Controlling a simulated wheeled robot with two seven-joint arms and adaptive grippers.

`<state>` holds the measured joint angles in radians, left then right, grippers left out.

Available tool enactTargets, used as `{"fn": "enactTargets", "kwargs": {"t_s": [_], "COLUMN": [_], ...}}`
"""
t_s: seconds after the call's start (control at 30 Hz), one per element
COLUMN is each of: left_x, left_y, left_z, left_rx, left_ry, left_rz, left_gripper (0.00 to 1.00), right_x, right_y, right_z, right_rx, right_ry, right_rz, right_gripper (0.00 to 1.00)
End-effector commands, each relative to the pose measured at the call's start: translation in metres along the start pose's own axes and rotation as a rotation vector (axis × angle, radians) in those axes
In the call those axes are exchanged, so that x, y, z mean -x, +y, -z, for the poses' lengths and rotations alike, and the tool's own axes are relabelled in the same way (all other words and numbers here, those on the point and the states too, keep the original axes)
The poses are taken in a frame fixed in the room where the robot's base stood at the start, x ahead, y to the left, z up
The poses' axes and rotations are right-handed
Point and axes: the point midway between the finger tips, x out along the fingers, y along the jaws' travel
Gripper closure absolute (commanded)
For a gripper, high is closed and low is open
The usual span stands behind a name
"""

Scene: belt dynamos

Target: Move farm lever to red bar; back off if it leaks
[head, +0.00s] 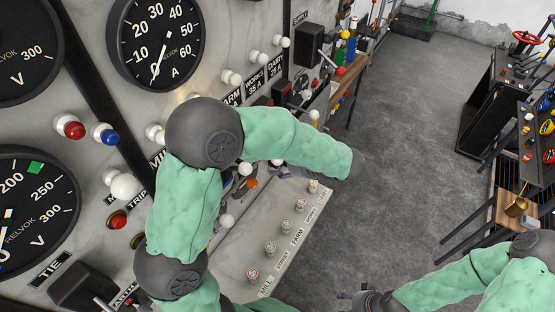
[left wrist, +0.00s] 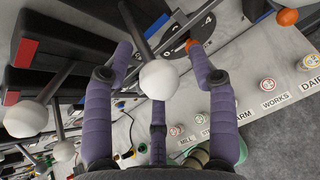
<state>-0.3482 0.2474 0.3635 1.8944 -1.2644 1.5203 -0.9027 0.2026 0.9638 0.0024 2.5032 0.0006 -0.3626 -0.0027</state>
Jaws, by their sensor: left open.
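In the left wrist view my left gripper (left wrist: 160,52) has its purple fingers spread around a lever's white ball knob (left wrist: 160,80). The knob sits between the fingers, and I cannot tell whether they touch it. Its thin metal rod runs up and left. I cannot tell from its label whether this is the farm lever. Dark blocks behind it carry a red end (left wrist: 27,50) and a blue end (left wrist: 158,22). In the head view my left arm hides most of the gripper (head: 283,173). My right gripper (head: 366,300) is only partly seen at the bottom edge.
A pale ledge (head: 232,262) carries several small round lamps above labels including MILL, FARM and WORKS. Large gauges (head: 157,40) cover the panel. The grey floor (head: 400,110) is open.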

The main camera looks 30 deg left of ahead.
Motion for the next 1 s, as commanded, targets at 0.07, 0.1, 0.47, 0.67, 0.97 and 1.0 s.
{"fn": "enactTargets", "kwargs": {"t_s": [0.07,0.1,0.47,0.67,0.97,1.0], "left_x": [0.006,0.010,0.077,0.106,0.119,0.119], "left_y": [-0.001,-0.001,-0.002,-0.002,-0.001,-0.001], "left_z": [-0.001,-0.001,0.001,0.001,0.001,0.001], "left_rx": [0.001,0.001,0.000,-0.002,-0.002,-0.002], "left_ry": [-0.001,-0.001,0.000,0.000,0.001,0.001], "left_rz": [0.003,0.004,0.005,0.003,0.000,0.000], "left_gripper": [0.43,0.43,0.43,0.43,0.43,0.43], "right_x": [0.000,0.000,0.000,0.000,0.000,0.000], "right_y": [0.000,0.000,0.000,0.000,0.000,0.000], "right_z": [0.000,0.000,0.000,0.000,0.000,0.000], "right_rx": [0.000,0.000,0.000,0.000,0.000,0.000], "right_ry": [0.000,0.000,0.000,0.000,0.000,0.000], "right_rz": [0.000,0.000,0.000,0.000,0.000,0.000], "right_gripper": [0.40,0.40,0.40,0.40,0.40,0.40]}}
